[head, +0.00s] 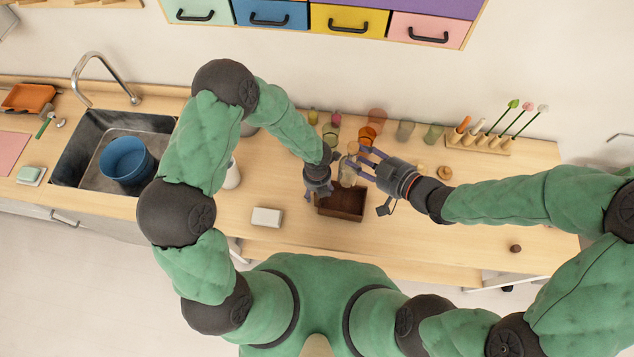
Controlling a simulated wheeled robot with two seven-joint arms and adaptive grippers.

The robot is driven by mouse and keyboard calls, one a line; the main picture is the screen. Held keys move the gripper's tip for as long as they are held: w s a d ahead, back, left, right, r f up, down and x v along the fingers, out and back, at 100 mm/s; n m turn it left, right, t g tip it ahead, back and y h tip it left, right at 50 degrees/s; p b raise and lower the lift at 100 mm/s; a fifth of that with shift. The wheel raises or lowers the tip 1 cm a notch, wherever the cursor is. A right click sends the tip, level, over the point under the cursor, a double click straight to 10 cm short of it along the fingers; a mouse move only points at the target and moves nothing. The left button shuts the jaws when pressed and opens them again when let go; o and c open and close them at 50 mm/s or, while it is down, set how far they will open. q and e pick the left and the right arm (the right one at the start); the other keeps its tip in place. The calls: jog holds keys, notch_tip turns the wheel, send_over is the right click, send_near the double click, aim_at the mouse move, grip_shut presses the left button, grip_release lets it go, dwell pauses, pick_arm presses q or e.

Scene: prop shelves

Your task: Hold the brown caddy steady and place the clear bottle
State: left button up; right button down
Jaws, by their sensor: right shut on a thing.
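The brown caddy (343,205) sits on the wooden counter in front of me, its open top facing up. My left gripper (316,194) points down at the caddy's left end; whether its fingers are closed on the wall is too small to tell. My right gripper (357,164) reaches in from the right and is shut on the clear bottle (348,174). The bottle shows over the caddy's back edge, partly hidden by the fingers. I cannot tell whether it touches the caddy.
Several coloured translucent cups, one of them orange (367,134), stand behind the grippers. A wooden rack (478,144) with tools stands at the back right. A white block (267,217) lies left of the caddy. A sink with a blue bucket (126,160) is farther left. The right front counter is mostly clear.

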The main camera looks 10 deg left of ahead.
pick_arm(q)
jog(key=shift+f, duration=2.2)
grip_shut()
jog(key=shift+c, duration=1.2)
grip_release()
jog(key=c, duration=0.9)
pick_arm(e)
jog(key=shift+d, duration=0.1)
